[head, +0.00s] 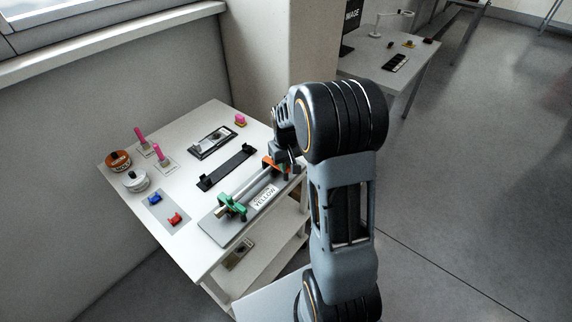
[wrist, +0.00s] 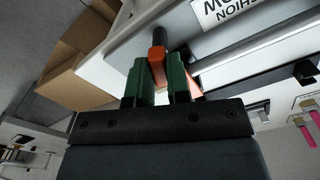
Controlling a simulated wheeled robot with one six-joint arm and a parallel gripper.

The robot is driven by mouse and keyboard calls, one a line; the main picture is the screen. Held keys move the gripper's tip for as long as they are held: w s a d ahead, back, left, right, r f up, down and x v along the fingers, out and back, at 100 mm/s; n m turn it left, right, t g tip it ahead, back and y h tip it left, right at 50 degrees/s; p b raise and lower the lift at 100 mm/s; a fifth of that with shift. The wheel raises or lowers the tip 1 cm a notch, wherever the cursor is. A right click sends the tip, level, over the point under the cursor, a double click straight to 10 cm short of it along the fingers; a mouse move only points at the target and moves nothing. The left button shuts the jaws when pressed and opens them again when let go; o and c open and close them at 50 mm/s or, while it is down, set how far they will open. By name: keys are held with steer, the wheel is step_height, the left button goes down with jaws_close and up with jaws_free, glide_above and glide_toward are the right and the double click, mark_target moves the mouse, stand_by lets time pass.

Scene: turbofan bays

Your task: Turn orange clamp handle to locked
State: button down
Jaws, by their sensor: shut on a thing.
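The orange clamp handle (wrist: 157,62) shows in the wrist view between the two green fingers of my gripper (wrist: 162,82), which is shut on it. In the head view the orange clamp (head: 268,163) is at the far end of a grey fixture (head: 225,225) on the white cart, partly hidden by my arm. My gripper (head: 284,158) is mostly hidden there behind my wrist. A green clamp (head: 232,205) stands at the near end of the fixture.
The white cart top (head: 190,245) also holds a black bar (head: 227,167), a black tray (head: 212,142), pink-handled tools (head: 141,140), an orange-brown tin (head: 118,160), a white tin (head: 136,181), and blue and red parts (head: 175,219). An open cardboard box (wrist: 78,62) shows in the wrist view.

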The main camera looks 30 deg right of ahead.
steer(key=n, duration=0.4)
steer(key=shift+n+b, duration=0.3)
steer(key=shift+n, duration=0.3)
steer(key=c, duration=1.1)
jaws_free()
steer(key=shift+r, duration=0.1)
step_height(320, 180, up, 14)
steer(key=shift+f, duration=0.15)
